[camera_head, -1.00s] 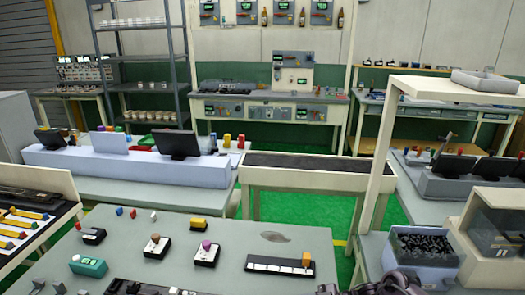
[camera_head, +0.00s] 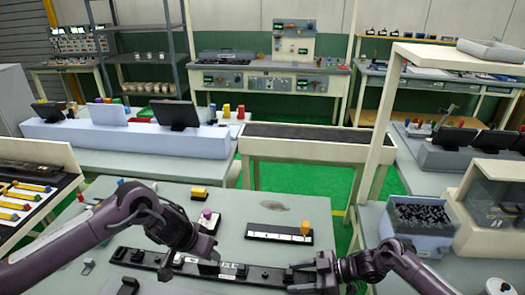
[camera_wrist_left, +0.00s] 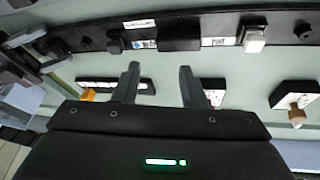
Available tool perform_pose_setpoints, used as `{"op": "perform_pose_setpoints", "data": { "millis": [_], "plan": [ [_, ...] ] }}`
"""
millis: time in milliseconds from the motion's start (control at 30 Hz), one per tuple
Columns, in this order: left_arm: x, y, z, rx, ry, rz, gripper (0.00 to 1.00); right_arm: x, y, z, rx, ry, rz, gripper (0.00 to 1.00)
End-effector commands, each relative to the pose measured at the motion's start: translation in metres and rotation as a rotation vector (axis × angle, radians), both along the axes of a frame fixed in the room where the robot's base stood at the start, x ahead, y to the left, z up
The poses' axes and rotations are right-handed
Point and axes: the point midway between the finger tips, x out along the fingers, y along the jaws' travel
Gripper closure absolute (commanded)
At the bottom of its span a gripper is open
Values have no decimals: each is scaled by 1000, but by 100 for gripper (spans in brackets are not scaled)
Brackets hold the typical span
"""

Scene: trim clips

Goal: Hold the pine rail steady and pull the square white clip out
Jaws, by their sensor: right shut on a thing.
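The pine rail (camera_head: 262,277) is a long dark bar lying across the front of the grey table. In the left wrist view the rail (camera_wrist_left: 280,22) carries dark clips, white labels and one marked PINE. The square white clip (camera_wrist_left: 255,41) sits on it beside that label; in the head view it is small and close to my left gripper. My left gripper (camera_head: 185,258) is over the rail; its fingers (camera_wrist_left: 158,85) are apart and empty in the wrist view. My right gripper (camera_head: 294,277) is shut on the rail's right end; it also shows in the wrist view (camera_wrist_left: 30,62).
Behind the rail are a white strip block with an orange peg (camera_head: 278,236), a block with a purple knob (camera_head: 207,217) and a yellow-topped block (camera_head: 198,193). A bin of black parts (camera_head: 420,215) stands at the right. The table's right back area is clear.

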Motion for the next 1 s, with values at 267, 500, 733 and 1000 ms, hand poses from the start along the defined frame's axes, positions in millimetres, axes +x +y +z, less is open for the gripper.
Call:
{"op": "perform_pose_setpoints", "data": {
  "millis": [267,500,733,1000],
  "plan": [
    [13,84,17,135,103,213,62,0,1,1,3,-1,0,78],
    [14,104,16,160,128,271,62,0,0,1,3,-1,0,78],
    [21,103,-10,162,129,270,62,0,0,1,2,-1,0,78],
    [29,101,-47,160,129,269,62,0,0,1,2,-1,0,78]
  ]
}}
